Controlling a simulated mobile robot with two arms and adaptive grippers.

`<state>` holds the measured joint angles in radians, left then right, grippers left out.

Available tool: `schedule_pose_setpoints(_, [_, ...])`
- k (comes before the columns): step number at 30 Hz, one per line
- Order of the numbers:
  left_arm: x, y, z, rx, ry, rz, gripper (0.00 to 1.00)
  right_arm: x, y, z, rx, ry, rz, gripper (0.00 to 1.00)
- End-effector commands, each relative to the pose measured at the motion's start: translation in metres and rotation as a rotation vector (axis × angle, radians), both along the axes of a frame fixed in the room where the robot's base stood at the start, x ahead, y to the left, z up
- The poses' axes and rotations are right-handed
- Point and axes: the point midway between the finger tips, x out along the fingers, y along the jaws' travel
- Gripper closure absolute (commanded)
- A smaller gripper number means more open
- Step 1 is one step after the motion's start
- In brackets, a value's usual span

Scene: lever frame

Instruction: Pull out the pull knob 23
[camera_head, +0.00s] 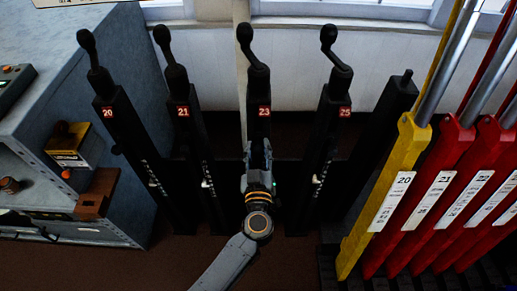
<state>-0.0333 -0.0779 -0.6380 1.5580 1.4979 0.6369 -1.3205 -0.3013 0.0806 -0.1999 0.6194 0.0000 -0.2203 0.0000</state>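The black post labelled 23 (264,111) stands upright in the middle of the row, with a black crank handle (245,40) on top. My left gripper (258,150) is at the front of this post, below its red number plate. The gripper and wrist cover the lower part of the post, so pull knob 23 itself is hidden. I cannot tell whether the fingers are open, shut or touching the knob. Small pale knobs show on neighbouring posts 21 (206,183) and 25 (316,180). My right gripper is not in view.
Posts 20 (118,130) and 21 (187,125) stand to the left, post 25 (334,125) to the right. A yellow lever (372,215) and several red levers (430,190) fill the right side. A grey-blue cabinet (105,75) with shelves stands at left.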

Motion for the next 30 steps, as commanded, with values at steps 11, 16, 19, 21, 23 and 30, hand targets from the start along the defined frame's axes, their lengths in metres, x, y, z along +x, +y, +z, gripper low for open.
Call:
schedule_pose_setpoints(11, [-0.004,0.0,0.001,0.0,0.002,-0.001,1.0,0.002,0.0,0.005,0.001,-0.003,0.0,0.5])
schedule_pose_setpoints(16, [-0.022,0.0,0.002,0.002,0.004,0.0,1.0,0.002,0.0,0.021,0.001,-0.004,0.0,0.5])
schedule_pose_setpoints(19, [-0.027,0.0,0.001,0.001,0.003,-0.001,1.0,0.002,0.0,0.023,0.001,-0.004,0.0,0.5])
schedule_pose_setpoints(21, [-0.028,0.0,-0.001,0.001,0.003,-0.002,1.0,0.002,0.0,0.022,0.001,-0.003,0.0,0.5])
schedule_pose_setpoints(23, [-0.028,0.0,-0.001,0.001,0.003,-0.002,1.0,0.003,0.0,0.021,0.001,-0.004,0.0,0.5])
schedule_pose_setpoints(30, [-0.028,-0.001,-0.002,0.001,0.004,-0.002,0.52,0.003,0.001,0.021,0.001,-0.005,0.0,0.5])
